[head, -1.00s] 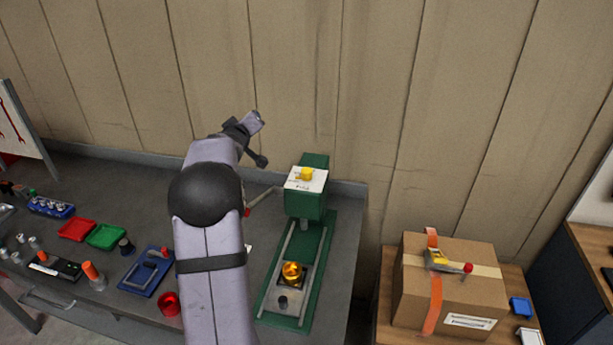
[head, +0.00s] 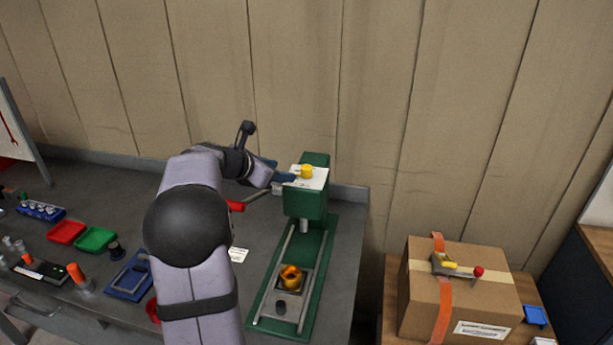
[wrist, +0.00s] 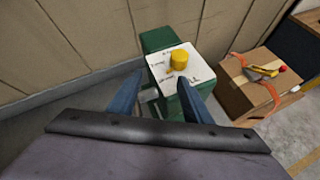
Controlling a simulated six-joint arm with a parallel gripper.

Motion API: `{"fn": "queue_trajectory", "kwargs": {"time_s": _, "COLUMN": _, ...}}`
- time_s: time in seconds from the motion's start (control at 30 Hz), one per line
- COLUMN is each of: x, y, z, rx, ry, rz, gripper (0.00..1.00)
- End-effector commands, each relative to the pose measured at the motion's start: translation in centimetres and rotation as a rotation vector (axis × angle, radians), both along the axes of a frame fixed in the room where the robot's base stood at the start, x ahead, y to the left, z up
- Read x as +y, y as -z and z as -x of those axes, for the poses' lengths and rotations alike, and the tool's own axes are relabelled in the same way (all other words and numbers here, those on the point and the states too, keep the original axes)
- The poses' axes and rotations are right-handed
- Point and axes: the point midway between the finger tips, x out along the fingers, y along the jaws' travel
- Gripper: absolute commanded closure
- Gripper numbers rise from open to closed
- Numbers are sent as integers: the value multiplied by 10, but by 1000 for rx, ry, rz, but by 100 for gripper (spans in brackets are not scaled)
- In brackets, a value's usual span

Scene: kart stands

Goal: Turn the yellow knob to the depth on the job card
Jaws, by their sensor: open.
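The yellow knob (head: 306,171) sits on a white dial plate (head: 312,182) on top of the green press (head: 306,205). In the wrist view the knob (wrist: 179,60) is ahead of my fingers, with dark marks around it too small to read. My gripper (head: 292,177) is just left of the knob in the head view. In the wrist view my gripper (wrist: 162,85) has its two blue fingers apart with nothing between them, and the knob lies beyond the tips. A small white card (head: 238,254) lies on the bench; its writing is unreadable.
A gold-orange part (head: 291,277) sits in the press base. A red-ended lever (head: 236,206) sticks out left of the press. Red (head: 66,232) and green (head: 97,239) trays stand at left. A cardboard box (head: 460,292) stands at right. The wall is close behind the bench.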

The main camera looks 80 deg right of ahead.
Motion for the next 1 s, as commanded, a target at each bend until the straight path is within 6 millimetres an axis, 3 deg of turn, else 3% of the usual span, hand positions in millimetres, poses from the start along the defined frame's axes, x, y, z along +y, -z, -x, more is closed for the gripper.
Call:
{"fn": "queue_trajectory", "kwargs": {"time_s": 0.03, "x": 1, "y": 6, "z": 8, "rx": 52, "ry": 0, "rz": 17, "gripper": 55}}
{"fn": "queue_trajectory", "kwargs": {"time_s": 0.2, "x": 2, "y": -2, "z": 27, "rx": 191, "ry": -1, "rz": 69, "gripper": 55}}
{"fn": "queue_trajectory", "kwargs": {"time_s": 0.57, "x": 0, "y": -9, "z": 35, "rx": 250, "ry": -2, "rz": 94, "gripper": 55}}
{"fn": "queue_trajectory", "kwargs": {"time_s": 1.0, "x": -41, "y": 9, "z": 55, "rx": 249, "ry": 0, "rz": 92, "gripper": 55}}
